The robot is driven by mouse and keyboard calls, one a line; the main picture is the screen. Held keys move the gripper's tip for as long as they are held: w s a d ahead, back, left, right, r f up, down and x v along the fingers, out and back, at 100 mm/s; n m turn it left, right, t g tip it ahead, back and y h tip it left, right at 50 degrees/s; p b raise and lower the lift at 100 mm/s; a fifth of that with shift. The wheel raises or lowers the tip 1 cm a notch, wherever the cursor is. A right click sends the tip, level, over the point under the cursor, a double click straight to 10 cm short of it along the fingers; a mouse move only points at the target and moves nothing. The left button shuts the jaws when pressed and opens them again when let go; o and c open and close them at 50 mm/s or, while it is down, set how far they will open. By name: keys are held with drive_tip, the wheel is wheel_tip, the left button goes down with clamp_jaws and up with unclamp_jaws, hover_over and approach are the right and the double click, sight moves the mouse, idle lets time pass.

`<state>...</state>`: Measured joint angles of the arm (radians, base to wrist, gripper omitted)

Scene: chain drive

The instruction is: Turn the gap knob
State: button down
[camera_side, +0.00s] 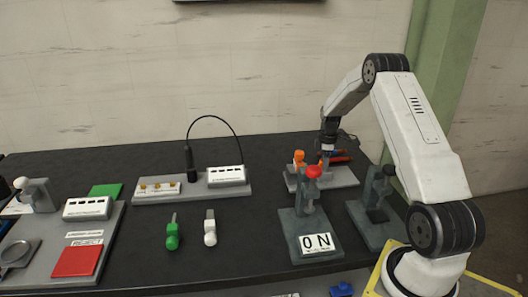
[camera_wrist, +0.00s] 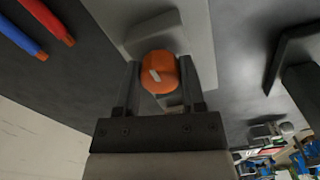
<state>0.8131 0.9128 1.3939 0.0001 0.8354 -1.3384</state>
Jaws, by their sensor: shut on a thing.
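An orange knob (camera_wrist: 160,72) with a pale mark on its face sits between the two fingers of my gripper (camera_wrist: 158,88) in the wrist view. The fingers touch or nearly touch its sides, and my gripper is shut on it. In the side view the orange knob (camera_side: 298,157) tops a grey fixture at the back right. My gripper (camera_side: 324,158) is beside it there, and its fingertips are hard to make out. I take this orange knob for the gap knob; no label on it is readable.
A red knob (camera_side: 313,171) tops a nearer stand with an "ON" plate (camera_side: 316,243). A dark bracket (camera_side: 376,195) stands to its right. Red and blue sticks (camera_wrist: 30,28) lie near the orange knob. Green (camera_side: 172,237) and white (camera_side: 210,232) handled tools lie on the open table.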

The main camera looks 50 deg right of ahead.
drive_tip(key=shift+n, duration=0.3)
drive_tip(key=shift+c, duration=1)
unclamp_jaws()
drive_tip(key=shift+r, duration=0.1)
drive_tip(key=shift+r, duration=3.85)
